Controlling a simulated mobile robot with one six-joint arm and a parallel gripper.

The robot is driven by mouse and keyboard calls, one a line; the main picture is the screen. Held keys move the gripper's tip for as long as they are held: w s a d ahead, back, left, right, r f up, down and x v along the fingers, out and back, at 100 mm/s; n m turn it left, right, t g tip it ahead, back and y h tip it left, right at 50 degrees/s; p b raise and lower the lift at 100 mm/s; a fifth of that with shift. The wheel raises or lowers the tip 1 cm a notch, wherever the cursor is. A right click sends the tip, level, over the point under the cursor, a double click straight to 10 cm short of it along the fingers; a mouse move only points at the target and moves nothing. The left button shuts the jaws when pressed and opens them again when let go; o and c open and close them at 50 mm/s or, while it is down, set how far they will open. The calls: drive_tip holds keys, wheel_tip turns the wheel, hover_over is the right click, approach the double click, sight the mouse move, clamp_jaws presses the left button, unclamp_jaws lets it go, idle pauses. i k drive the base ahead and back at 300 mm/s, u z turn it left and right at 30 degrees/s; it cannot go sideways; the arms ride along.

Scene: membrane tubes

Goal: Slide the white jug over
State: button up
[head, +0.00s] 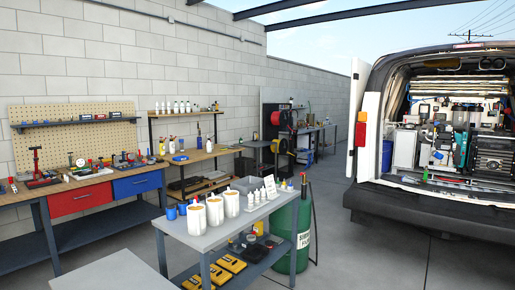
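Several white jug-like containers with brownish tops stand upright in a row on the grey table (225,235). The nearest white jug (196,221) is at the left of the row, the middle white jug (214,211) is beside it, and the third white jug (231,204) is at the right. They are close together, and I cannot tell which one the task names. My gripper does not show in the head view.
Yellow cases (229,264) lie on the lower shelf. A green drum (293,238) stands at the table's right. The table's front strip is clear.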

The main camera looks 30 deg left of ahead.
sight(208, 146)
drive_tip(key=u, duration=2.95)
drive_tip(key=i, duration=5)
